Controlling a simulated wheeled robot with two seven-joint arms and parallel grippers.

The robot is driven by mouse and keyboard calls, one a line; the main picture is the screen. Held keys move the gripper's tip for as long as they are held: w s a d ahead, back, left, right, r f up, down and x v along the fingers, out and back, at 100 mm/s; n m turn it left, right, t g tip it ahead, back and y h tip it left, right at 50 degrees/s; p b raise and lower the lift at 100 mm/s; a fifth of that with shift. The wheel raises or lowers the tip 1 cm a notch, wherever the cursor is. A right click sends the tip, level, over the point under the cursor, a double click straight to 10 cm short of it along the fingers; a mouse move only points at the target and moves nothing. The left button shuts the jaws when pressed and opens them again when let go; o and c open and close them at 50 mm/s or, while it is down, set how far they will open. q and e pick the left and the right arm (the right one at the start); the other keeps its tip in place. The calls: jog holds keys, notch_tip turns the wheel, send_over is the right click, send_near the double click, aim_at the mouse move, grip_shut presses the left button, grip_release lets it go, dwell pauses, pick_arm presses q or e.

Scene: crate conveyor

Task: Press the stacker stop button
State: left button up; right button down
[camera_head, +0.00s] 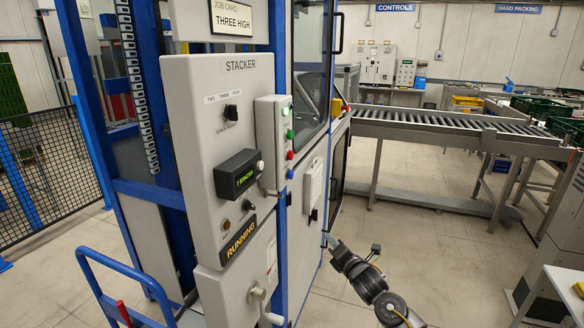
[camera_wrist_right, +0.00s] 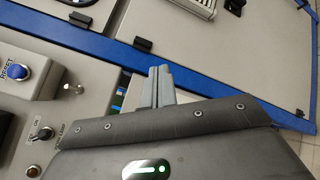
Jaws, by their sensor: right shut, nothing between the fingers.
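The grey stacker panel (camera_head: 226,130) stands in the centre of the head view. On its right, a pale button box (camera_head: 268,140) carries two green buttons, a red button (camera_head: 290,155) and a blue one (camera_head: 290,173). Their labels are unreadable here. My right gripper (camera_head: 327,237) is below and right of the box, apart from the buttons. In the right wrist view its fingers (camera_wrist_right: 158,86) are together and empty. A blue button marked RESET (camera_wrist_right: 17,71) shows at the left there; the red button is not seen in that view. My left gripper is out of view.
The panel shows a lit RUNNING sign (camera_head: 240,238). A blue frame post and the cabinet door stand beside the box. A roller conveyor (camera_head: 440,126) runs behind on the right. A blue trolley handle (camera_head: 120,270) is at the lower left.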

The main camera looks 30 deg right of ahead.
aim_at(291, 156)
jog(key=s+a+r+n+t+y+p, duration=0.1)
jog(key=r+n, duration=0.4)
jog(key=r, duration=0.9)
jog(key=s+a+r+n+t+y, duration=0.1)
jog(key=r+n+t, duration=0.3)
jog(key=r, duration=1)
jog(key=shift+s+a+n+t+p, duration=0.4)
jog(key=shift+s+a+t, duration=0.1)
jog(key=shift+s, duration=0.35)
jog(key=shift+w+a, duration=0.1)
jog(key=w+a, duration=0.5)
jog(key=w, duration=0.2)
jog(key=shift+w+f, duration=0.1)
jog(key=shift+w, duration=0.05)
jog(key=shift+w+a, duration=0.2)
jog(key=shift+w, duration=0.1)
